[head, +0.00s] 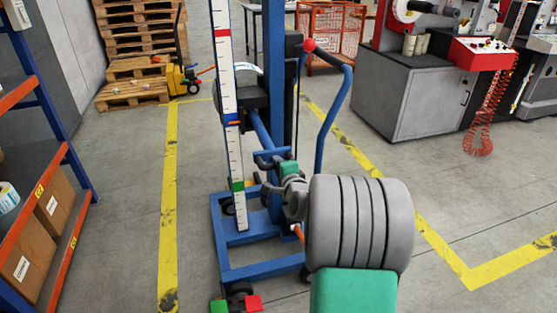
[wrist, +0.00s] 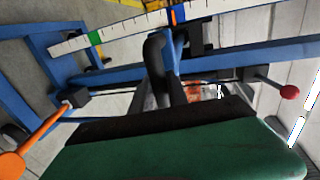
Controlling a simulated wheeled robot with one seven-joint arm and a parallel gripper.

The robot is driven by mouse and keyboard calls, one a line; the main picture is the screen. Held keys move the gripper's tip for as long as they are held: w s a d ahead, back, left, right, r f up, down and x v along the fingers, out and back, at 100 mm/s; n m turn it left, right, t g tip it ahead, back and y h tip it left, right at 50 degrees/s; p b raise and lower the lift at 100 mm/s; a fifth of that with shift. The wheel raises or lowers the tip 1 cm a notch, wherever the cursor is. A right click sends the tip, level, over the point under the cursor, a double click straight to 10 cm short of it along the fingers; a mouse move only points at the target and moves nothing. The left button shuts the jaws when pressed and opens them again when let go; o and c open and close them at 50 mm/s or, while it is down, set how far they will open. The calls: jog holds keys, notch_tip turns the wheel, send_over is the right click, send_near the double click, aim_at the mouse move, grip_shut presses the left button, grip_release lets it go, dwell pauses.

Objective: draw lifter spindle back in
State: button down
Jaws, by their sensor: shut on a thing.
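The lifter (head: 231,240) is a blue wheeled frame with a tall mast, standing ahead of me. Its spindle (head: 262,128) is a blue bar that slopes from the dark carriage toward my gripper (head: 268,161). My gripper is closed at the near end of the spindle, around a blue piece there; its exact hold is partly hidden by my wrist. In the wrist view, dark finger parts of my gripper (wrist: 165,70) stand against a short blue piece of the spindle (wrist: 172,48), with the mast behind.
A white scale (head: 226,75) with coloured marks stands beside the mast. A red-knobbed curved blue handle (head: 338,100) rises at right. Shelving (head: 45,110) with boxes is at left, a grey machine cabinet (head: 410,100) at right. Floor inside the yellow lines is mostly free.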

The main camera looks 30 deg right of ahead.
jog(key=shift+s+a+f, duration=0.1)
jog(key=shift+s+a, duration=0.05)
jog(key=shift+s, duration=0.85)
jog(key=shift+s+a+f, duration=0.1)
jog(key=shift+s+a, duration=0.05)
jog(key=shift+s, duration=0.85)
jog(key=c, duration=1.5)
grip_release()
jog(key=shift+s+r, duration=0.1)
jog(key=shift+c, duration=0.2)
jog(key=shift+o, duration=1.2)
jog(key=shift+a, duration=0.1)
jog(key=p+v, duration=0.1)
jog(key=v, duration=0.6)
jog(key=shift+s+a, duration=0.15)
jog(key=shift+s, duration=0.15)
jog(key=shift+r, duration=0.15)
